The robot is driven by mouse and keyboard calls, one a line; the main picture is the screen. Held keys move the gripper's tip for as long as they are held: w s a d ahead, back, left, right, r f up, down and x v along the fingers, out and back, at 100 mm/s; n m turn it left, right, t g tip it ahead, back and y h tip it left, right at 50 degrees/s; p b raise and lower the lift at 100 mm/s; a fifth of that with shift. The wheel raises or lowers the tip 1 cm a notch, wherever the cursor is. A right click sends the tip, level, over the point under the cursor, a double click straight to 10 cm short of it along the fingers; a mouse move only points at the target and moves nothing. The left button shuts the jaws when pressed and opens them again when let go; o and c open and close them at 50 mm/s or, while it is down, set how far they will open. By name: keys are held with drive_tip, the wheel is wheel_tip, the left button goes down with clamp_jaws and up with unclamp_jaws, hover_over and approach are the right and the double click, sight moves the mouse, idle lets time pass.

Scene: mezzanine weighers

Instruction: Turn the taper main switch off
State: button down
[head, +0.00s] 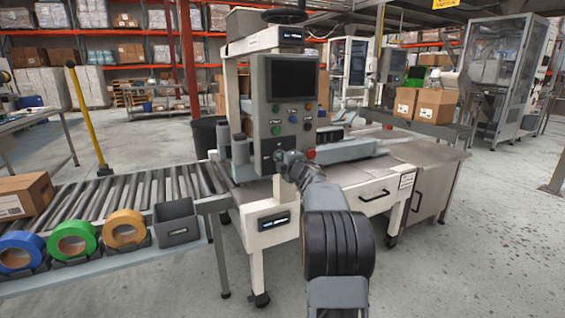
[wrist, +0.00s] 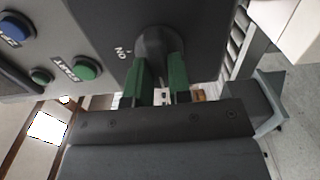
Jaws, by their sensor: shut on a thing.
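The taper's control box (head: 255,95) is a grey panel with a dark screen and several coloured buttons, mounted on the taper. My gripper (head: 281,158) reaches to the lower part of this panel and hides the switch there in the head view. In the wrist view, the main switch (wrist: 160,43) is a round dark knob on the dark panel. My gripper's green fingers (wrist: 161,72) are shut on the knob, one on each side. An ON label shows beside the knob; the knob's pointer position cannot be made out.
A green START button (wrist: 86,68) and a blue button (wrist: 15,30) sit near the knob. A red button (head: 310,153) is just right of my gripper. A roller conveyor (head: 120,198) with tape rolls is at left. Open floor lies at right.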

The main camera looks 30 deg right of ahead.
idle(0.3)
drive_tip(key=c, duration=1)
unclamp_jaws()
drive_tip(key=shift+c, duration=0.2)
drive_tip(key=shift+s, duration=0.1)
drive_tip(key=s+a+p, duration=0.1)
drive_tip(key=s+a, duration=0.1)
drive_tip(key=s, duration=1.1)
drive_tip(key=shift+s, duration=0.25)
